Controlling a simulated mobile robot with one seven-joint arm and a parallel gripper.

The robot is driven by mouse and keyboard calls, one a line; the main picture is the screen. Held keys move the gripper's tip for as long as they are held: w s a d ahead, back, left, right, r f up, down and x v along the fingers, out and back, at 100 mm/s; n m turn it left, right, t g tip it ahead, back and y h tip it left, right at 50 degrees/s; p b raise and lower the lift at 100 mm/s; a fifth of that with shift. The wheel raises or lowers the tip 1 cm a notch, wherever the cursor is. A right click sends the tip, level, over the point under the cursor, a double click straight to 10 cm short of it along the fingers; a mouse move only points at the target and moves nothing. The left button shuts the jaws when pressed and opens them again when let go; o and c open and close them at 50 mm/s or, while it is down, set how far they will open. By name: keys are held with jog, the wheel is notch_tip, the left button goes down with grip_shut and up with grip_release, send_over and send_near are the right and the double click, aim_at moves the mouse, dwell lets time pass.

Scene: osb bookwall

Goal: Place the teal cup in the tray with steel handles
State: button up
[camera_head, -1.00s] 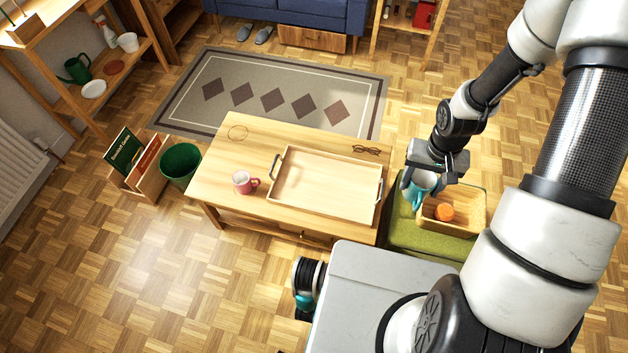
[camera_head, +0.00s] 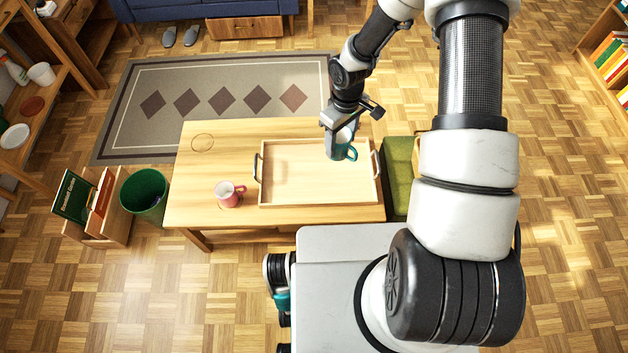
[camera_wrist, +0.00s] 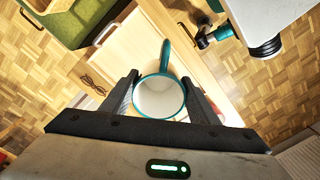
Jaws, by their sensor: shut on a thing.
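The teal cup (camera_head: 349,150) has a pale inside and a teal handle. It also shows in the wrist view (camera_wrist: 159,98), between the two fingers, with its open top facing the camera. My gripper (camera_head: 341,137) is shut on the cup and holds it over the right part of the tray. The wooden tray (camera_head: 290,204) has a dark steel handle at each short end and lies on the coffee table; its visible floor is empty. The wrist view hides what lies straight under the cup, and the gap between cup and tray is hard to judge.
A pink mug (camera_head: 228,195) stands on the coffee table (camera_head: 196,174), left of the tray. A green stool (camera_head: 397,178) stands at the table's right. A green bin (camera_head: 144,194) stands on the floor at left.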

jog(key=w+a+f+n+b, duration=0.3)
jog(key=w+f+n+b, duration=0.15)
jog(key=f, duration=0.35)
jog(key=w+a+f+n+b, duration=0.2)
jog(key=w+f+n+b, duration=0.3)
jog(key=f, duration=0.3)
jog(key=b, duration=0.2)
send_over(319, 172)
notch_tip(319, 172, down, 6)
jog(key=r, duration=0.1)
jog(key=shift+f+b, duration=0.4)
jog(key=shift+f, duration=1.95)
jog(key=shift+f, duration=0.2)
jog(key=o, duration=1.2)
jog(key=shift+s, duration=0.1)
